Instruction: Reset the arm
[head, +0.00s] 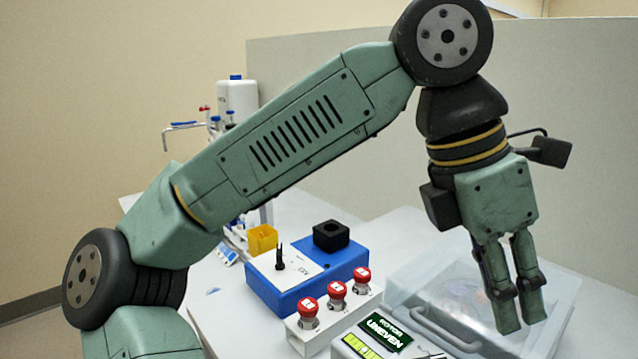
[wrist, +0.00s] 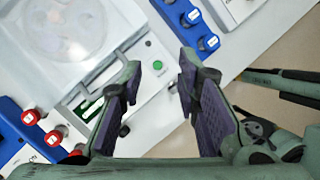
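My gripper (head: 521,318) hangs at the end of my raised green arm, fingers pointing down, at the right of the head view. It is in front of and above a clear-lidded machine (head: 415,328). In the wrist view my gripper (wrist: 159,72) shows its two dark-padded fingers apart with nothing between them. The gap lies over the machine's front edge and the white table. The fingers appear to touch nothing.
A display (head: 388,332) reads "UNEVEN". A grey partition (head: 345,190) closes the back.

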